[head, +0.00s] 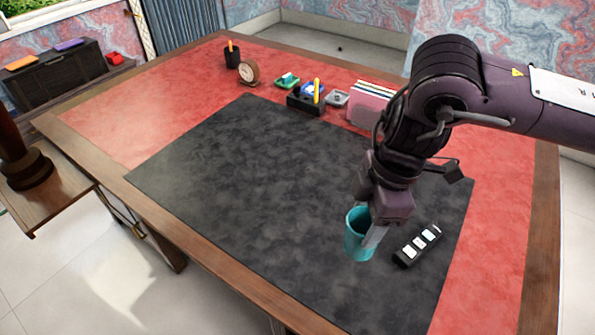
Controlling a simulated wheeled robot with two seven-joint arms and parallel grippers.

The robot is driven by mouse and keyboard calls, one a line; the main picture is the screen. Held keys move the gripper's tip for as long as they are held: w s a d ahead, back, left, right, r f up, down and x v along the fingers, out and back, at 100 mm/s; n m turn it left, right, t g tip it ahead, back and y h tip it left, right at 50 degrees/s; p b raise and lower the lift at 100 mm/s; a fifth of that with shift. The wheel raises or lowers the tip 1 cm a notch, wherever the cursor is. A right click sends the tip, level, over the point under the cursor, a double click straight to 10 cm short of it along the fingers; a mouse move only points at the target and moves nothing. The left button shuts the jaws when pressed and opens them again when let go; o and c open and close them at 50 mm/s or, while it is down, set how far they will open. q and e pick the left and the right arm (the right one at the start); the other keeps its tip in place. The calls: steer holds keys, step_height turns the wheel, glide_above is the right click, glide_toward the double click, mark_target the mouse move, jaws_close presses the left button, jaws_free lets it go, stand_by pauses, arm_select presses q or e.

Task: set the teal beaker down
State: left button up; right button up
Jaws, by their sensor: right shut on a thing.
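The teal beaker (354,241) is upright at the right part of the black desk mat (230,180). My right gripper (368,232) reaches down from above and is shut on the beaker's right side wall, with one finger showing outside it. I cannot tell whether the beaker's base touches the mat or hangs just above it. My left gripper is not in view.
A black case with white items (418,246) lies close to the right of the beaker. A clock (249,72), pen cup (232,57), black organizer (306,100) and pink file holder (368,107) stand along the back. The mat's left and middle are clear.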

steer(key=shift+s+a+r+n, duration=0.2)
steer(key=shift+s+n, duration=0.35)
steer(key=shift+n, duration=0.25)
steer(key=shift+s+f, duration=0.1)
steer(key=shift+f, duration=0.1)
steer(key=shift+f+b, duration=1.15)
steer(key=shift+f, duration=8.7)
